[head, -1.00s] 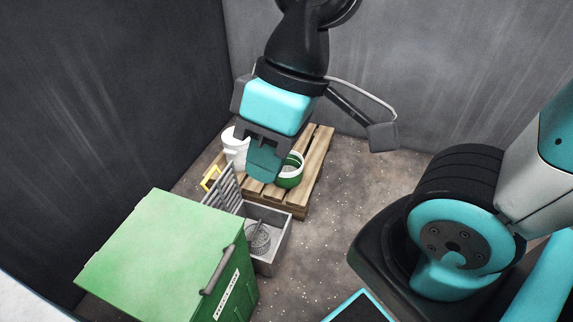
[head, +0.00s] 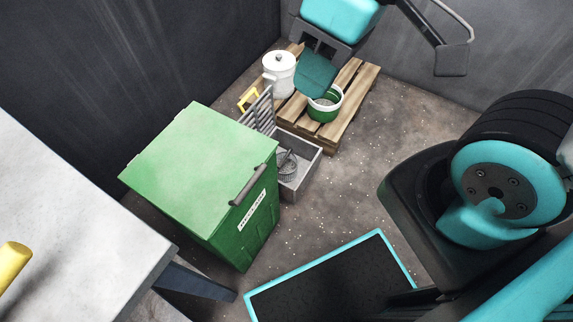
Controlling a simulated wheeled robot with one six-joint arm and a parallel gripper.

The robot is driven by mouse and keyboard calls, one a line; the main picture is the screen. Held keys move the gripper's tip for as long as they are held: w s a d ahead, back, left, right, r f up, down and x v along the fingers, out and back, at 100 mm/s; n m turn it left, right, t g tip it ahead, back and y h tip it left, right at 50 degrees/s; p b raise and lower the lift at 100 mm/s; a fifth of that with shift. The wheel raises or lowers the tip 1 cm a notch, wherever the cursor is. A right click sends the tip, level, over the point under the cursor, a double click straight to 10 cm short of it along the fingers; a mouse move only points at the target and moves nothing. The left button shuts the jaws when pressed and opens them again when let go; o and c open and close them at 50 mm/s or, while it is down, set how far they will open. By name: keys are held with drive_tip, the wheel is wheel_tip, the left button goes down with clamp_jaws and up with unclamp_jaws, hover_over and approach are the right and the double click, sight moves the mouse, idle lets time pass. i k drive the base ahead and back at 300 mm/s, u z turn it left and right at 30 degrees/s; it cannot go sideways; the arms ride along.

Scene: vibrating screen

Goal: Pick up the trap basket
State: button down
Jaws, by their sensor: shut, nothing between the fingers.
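The trap basket (head: 286,167) appears to be the small round grey mesh basket inside an open grey metal box (head: 313,165) on the floor. A dark handle or rod shows at its top, and the green cabinet hides part of the box.
A green cabinet (head: 200,150) with a grey handle stands left of the box. A metal grate (head: 262,110) stands upright at the box's back. A pallet (head: 345,125) holds a white lidded pot (head: 279,72) and a green-white pot (head: 323,108). A pale table (head: 70,220) fills the lower left.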

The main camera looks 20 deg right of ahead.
sight(288, 162)
drive_tip(key=u, duration=0.1)
drive_tip(key=k, duration=0.4)
drive_tip(key=z, duration=0.75)
drive_tip(key=i, duration=0.8)
drive_tip(key=u, duration=0.65)
